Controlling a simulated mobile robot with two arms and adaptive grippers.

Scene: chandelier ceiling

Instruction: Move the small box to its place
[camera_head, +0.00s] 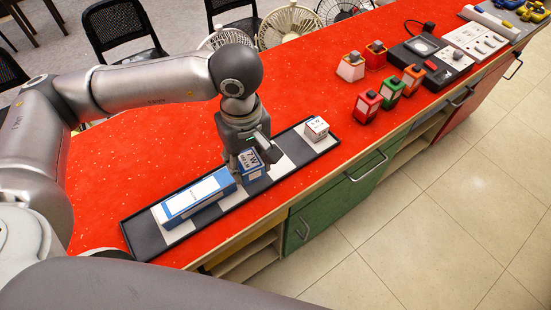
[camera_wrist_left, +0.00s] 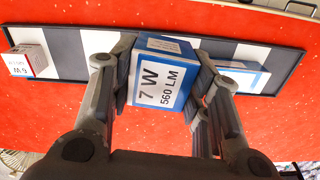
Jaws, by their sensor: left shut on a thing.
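My left gripper (camera_head: 247,154) points down over the long tray and is shut on a blue and white box (camera_head: 251,169). In the left wrist view this box (camera_wrist_left: 165,75) reads "7 W 560 LM" and sits between the fingers. I cannot tell whether it touches the tray. The tray (camera_head: 292,149) has a black rim and dark and white sections. A smaller white and red box (camera_head: 316,128) stands at its far right end; it also shows in the left wrist view (camera_wrist_left: 30,60). A long blue and white box (camera_head: 195,197) lies in the tray's near left part. My right gripper is not seen.
The tray lies on a red counter (camera_head: 135,150) near its front edge. Several small coloured boxes (camera_head: 367,106) and a black device (camera_head: 425,48) stand farther right. Fans (camera_head: 290,24) and chairs (camera_head: 120,28) are behind. Between tray and coloured boxes the counter is clear.

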